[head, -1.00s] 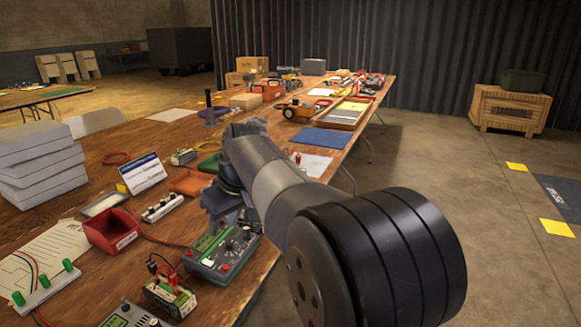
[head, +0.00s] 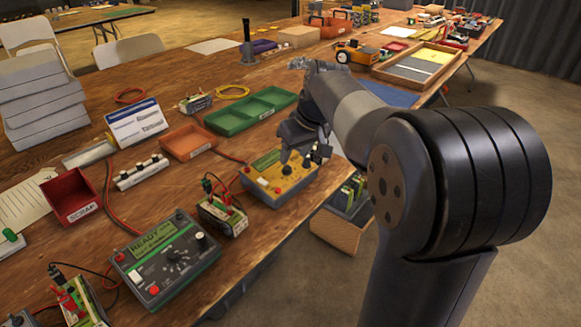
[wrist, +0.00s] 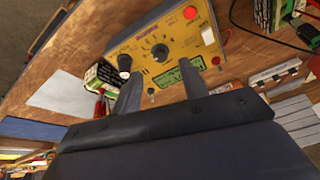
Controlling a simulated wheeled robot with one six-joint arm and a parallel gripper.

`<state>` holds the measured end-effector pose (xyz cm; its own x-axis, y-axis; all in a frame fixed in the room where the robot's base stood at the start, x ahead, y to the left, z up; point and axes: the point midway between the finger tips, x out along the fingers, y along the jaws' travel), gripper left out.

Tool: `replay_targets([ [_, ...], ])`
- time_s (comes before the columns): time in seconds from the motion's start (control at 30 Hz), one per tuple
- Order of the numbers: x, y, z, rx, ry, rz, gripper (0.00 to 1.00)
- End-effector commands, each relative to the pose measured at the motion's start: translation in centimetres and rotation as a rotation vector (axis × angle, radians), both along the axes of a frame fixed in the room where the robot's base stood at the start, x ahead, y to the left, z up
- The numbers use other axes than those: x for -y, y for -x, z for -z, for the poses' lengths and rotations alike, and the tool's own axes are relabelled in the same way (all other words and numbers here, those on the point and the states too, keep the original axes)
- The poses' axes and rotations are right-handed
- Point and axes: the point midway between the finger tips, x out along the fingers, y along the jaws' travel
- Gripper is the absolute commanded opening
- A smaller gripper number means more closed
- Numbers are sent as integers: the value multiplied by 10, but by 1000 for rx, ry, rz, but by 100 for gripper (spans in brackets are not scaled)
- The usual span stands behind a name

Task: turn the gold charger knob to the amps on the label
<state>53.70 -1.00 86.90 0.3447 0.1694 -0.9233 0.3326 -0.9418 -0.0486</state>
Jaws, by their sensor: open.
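The gold charger (head: 270,192) lies near the table's front edge, with a green display, dark knobs, a pale knob and a red button. In the wrist view the gold charger (wrist: 180,52) fills the upper middle. One black knob with a pale base (wrist: 124,62) is at its left, and a dark knob (wrist: 160,53) is at its middle. My gripper (wrist: 158,78) is open and empty, its fingers over the charger's lower edge in that view. In the head view my gripper (head: 303,150) hangs over the charger's far right part. Label print is too small to read.
A battery pack with clips (head: 222,214) stands left of the gold charger. A grey charger (head: 165,258) showing READY is nearer. A green tray (head: 250,112), an orange tray (head: 188,143), a red scrap bin (head: 70,195) and a printed card (head: 137,123) are farther back.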

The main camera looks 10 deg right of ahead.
Motion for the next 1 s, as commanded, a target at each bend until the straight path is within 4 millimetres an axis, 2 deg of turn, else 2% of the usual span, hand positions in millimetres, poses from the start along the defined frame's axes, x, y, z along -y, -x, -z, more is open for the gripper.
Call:
replay_targets([
  [0.03,-2,-4,13,-1,-1,0,41],
  [0.1,-4,-8,24,-2,0,0,41],
  [0.3,-8,-16,45,0,0,0,41],
  [0.7,-9,-19,50,1,0,0,40],
  [1.0,-9,-19,49,1,1,0,16],
])
